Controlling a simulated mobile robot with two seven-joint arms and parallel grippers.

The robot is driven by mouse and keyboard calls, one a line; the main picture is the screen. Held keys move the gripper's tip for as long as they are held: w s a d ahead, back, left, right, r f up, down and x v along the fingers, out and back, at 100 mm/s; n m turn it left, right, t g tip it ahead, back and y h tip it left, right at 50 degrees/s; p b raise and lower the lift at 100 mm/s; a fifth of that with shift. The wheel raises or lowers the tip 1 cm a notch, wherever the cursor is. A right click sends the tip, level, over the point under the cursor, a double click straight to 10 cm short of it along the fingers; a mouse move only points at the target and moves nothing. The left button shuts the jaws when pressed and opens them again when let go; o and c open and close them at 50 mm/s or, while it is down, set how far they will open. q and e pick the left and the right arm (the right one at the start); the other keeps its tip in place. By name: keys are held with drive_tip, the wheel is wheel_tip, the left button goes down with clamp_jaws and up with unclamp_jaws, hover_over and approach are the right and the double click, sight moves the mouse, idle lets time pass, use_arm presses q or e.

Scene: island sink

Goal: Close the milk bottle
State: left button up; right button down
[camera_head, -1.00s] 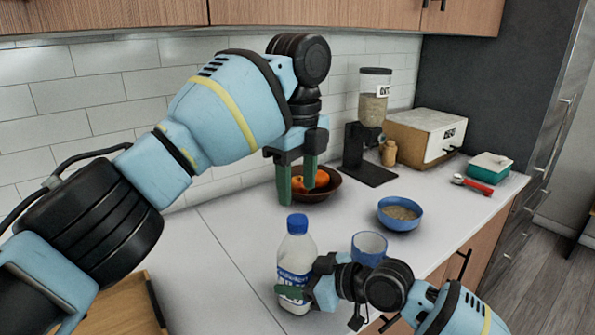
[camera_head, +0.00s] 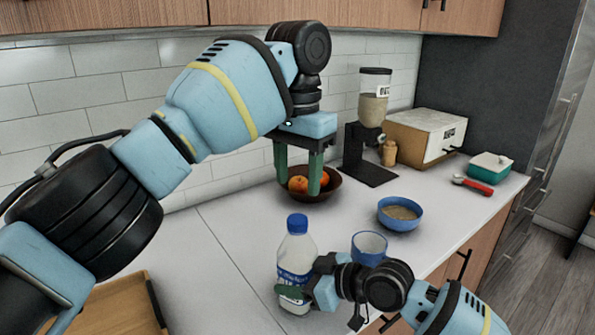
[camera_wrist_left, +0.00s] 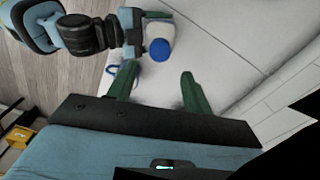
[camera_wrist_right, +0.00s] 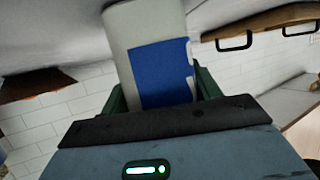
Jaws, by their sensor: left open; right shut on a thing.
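The milk bottle (camera_head: 295,262) stands upright on the counter in the head view, white with a blue label and a blue cap (camera_head: 297,223) on its top. My right gripper (camera_head: 296,294) is shut on the bottle's lower body; the right wrist view shows the bottle (camera_wrist_right: 150,40) between its fingers. My left gripper (camera_head: 297,190) is open and empty, fingers pointing down, above and behind the bottle. In the left wrist view the blue cap (camera_wrist_left: 159,50) shows beyond the open green fingers. Whether the cap is tight cannot be told.
A blue cup (camera_head: 369,247) stands right of the bottle, close to my right wrist. A blue bowl of grain (camera_head: 400,213), a fruit bowl (camera_head: 318,190) and a cereal dispenser (camera_head: 372,120) stand behind. A wooden tray (camera_head: 120,305) lies front left. Counter left of the bottle is clear.

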sight(298, 219)
use_arm(q)
drive_tip(key=shift+n, duration=0.8)
drive_tip(key=shift+f, duration=4)
drive_tip(key=c, duration=1)
drive_tip(key=shift+m, duration=0.7)
drive_tip(key=o, duration=1.2)
drive_tip(key=shift+c, duration=0.2)
